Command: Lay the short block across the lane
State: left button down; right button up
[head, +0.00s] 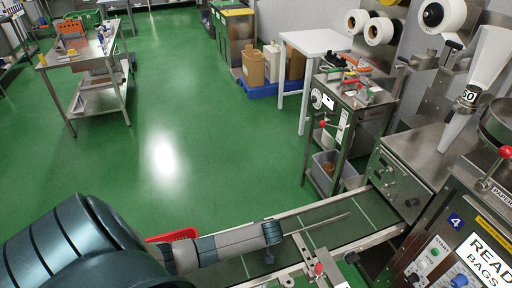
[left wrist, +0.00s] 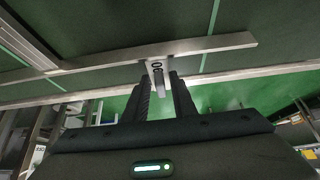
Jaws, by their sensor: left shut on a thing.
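My left gripper (head: 273,234) is over the green conveyor lane (head: 335,222). In the left wrist view its two dark fingers (left wrist: 161,84) are shut on a small metal tab joined to a long, thin metal bar (left wrist: 205,45). I take this bar for the short block. In the head view the bar (head: 320,224) runs rightward from the gripper, roughly along the lane between the side rails. In the left wrist view it is slightly angled to the near rail (left wrist: 235,75). I cannot tell whether it touches the belt. My right gripper is not in view.
Pale lines cross the belt. A red-knobbed metal fitting (head: 318,269) stands at the lane's near rail. A steel machine (head: 400,185) stands at its right end. A red tray (head: 173,235) is partly hidden behind my left arm. A steel cart (head: 345,125) stands beyond the lane.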

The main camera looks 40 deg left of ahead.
pick_arm(q)
jog(key=c, duration=1.4)
grip_release()
jog(key=b+v, duration=0.2)
jog(key=v, duration=1.5)
jog(key=shift+d+r, duration=0.1)
jog(key=shift+r, duration=0.1)
